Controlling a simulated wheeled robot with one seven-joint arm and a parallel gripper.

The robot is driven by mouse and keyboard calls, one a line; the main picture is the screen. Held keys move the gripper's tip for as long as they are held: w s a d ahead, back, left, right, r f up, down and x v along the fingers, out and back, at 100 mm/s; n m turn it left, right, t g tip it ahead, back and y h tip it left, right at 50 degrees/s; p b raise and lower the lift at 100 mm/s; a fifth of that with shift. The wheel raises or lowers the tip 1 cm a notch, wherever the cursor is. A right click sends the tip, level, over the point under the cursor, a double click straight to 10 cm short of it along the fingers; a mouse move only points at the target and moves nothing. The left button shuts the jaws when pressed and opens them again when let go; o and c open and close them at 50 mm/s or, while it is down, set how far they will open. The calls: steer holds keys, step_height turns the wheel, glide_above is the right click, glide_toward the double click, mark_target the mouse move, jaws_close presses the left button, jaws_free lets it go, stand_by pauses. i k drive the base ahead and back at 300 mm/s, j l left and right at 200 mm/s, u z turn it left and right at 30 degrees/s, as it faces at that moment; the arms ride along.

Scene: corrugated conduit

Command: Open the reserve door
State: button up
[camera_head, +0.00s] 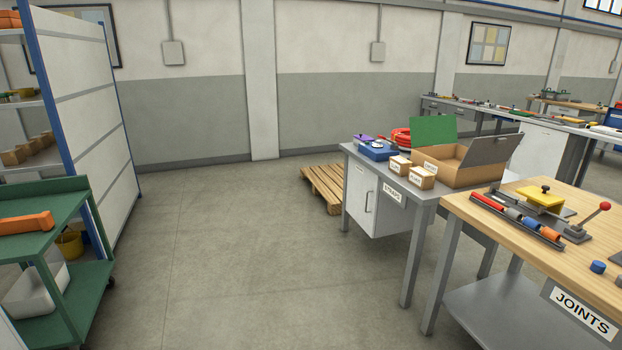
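No door in view carries a readable "reserve" label. A light grey cabinet door (361,199) with an upright bar handle (368,202) shows under the grey table (424,197) right of centre. It looks shut. The table edge bears a sign (393,195) that seems to read "STRAPS". I cannot tell whether this is the reserve door. Another pale cabinet front (541,148) stands under the bench farther back on the right. My gripper is not in view.
A green cart (75,187) and a shelf rack (92,95) stand on the left. A wooden workbench (480,210) marked "JOINTS" is at front right. A pallet (322,185) lies beside the grey table. The floor (220,245) in the middle is clear.

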mark_target(363, 192)
steer(key=i, duration=3.85)
steer(key=i+u, duration=0.2)
steer(key=i, duration=0.25)
steer(key=i+l+u, duration=0.15)
steer(key=i, duration=0.3)
